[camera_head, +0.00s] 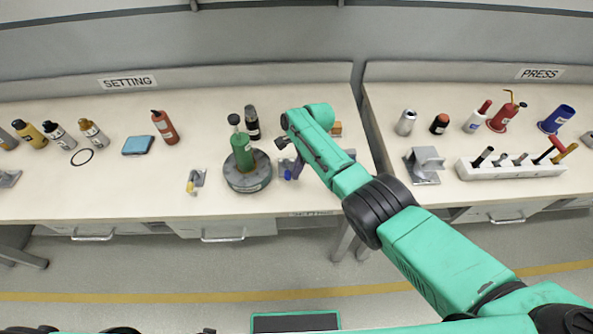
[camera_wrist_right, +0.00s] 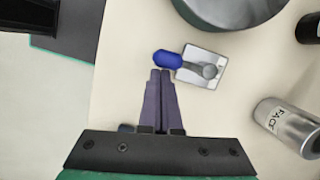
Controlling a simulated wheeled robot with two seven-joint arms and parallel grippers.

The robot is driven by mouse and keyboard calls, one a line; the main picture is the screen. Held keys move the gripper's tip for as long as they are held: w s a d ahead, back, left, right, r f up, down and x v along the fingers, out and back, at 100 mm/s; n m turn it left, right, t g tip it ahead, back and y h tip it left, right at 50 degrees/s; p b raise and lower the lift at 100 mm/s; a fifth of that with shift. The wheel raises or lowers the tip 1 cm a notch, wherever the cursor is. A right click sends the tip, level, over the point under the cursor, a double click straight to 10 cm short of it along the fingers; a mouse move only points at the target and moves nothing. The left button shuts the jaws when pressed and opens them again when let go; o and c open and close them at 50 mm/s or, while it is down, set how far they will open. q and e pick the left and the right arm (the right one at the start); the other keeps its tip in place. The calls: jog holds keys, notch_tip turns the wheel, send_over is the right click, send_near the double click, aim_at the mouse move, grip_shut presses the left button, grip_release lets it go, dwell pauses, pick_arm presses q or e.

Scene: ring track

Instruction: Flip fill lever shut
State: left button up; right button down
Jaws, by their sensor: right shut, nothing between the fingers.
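A small lever with a blue knob (camera_wrist_right: 167,59) is mounted on a pale metal plate (camera_wrist_right: 211,54) in the right wrist view. Its arm runs from the grey pivot to the knob, which points left there. My right gripper (camera_wrist_right: 160,73) is shut and empty, with its fingertips right at the knob; I cannot tell whether they touch. In the head view my right gripper (camera_head: 298,168) is low over the setting bench, just right of a round grey base (camera_head: 248,184) carrying a green bottle (camera_head: 242,150). The blue knob (camera_head: 287,174) shows only slightly there. My left gripper is not seen.
A yellow-handled lever (camera_head: 191,183) sits left of the round base. A dark bottle (camera_head: 252,124) stands behind it, and a silver canister (camera_wrist_right: 286,122) is right of my fingers in the wrist view. A red bottle (camera_head: 165,127) and blue pad (camera_head: 138,145) are farther left.

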jog(key=shift+d, duration=0.15)
jog(key=d+p, duration=0.3)
jog(key=d, duration=0.1)
jog(key=shift+r, duration=0.15)
jog(key=p+v, duration=0.2)
jog(key=v, duration=0.7)
jog(key=shift+s, duration=0.15)
